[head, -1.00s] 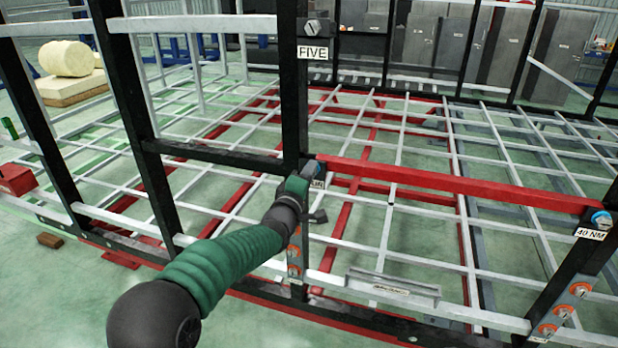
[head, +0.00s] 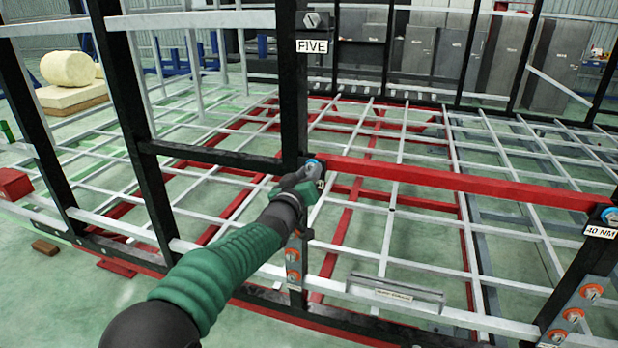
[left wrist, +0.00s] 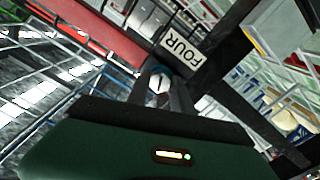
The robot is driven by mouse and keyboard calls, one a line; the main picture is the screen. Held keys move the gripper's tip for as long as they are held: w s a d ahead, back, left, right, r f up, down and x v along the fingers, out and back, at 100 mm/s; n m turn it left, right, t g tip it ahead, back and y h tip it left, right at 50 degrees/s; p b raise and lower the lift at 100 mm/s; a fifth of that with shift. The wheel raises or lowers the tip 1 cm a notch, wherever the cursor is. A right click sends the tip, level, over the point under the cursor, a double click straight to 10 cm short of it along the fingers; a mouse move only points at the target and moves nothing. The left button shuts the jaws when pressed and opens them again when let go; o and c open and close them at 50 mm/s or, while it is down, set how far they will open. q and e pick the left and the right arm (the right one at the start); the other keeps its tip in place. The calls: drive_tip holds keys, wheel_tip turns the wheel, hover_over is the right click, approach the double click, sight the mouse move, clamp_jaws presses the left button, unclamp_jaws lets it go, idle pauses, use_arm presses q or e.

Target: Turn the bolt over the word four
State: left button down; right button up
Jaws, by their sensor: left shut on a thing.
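My left gripper (head: 308,179) reaches from the left to the black post at the left end of the red bar (head: 460,183). In the left wrist view its fingers (left wrist: 163,88) are shut on a pale bolt head (left wrist: 159,84). The white label with the word FOUR (left wrist: 181,54) is right beside the bolt and looks tilted, as that view is rolled. In the head view the hand hides most of this label and the bolt. My right gripper is in neither view.
Another bolt (head: 311,20) sits above the FIVE label (head: 312,46) higher on the same post. A blue-ringed bolt (head: 609,215) is by the 40 NM label (head: 601,232) at the right. Orange bolts (head: 293,266) run down the post. The open frame lattice lies behind.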

use_arm(q)
drive_tip(key=shift+f+m+b, duration=0.2)
drive_tip(key=shift+m+b, duration=3)
drive_tip(key=shift+m, duration=5.45)
drive_tip(key=shift+f+m+b, duration=0.2)
drive_tip(key=shift+m+b, duration=2.95)
drive_tip(key=shift+m, duration=5.5)
drive_tip(key=c, duration=1.1)
unclamp_jaws()
drive_tip(key=shift+w+r, duration=0.1)
drive_tip(key=shift+r, duration=0.2)
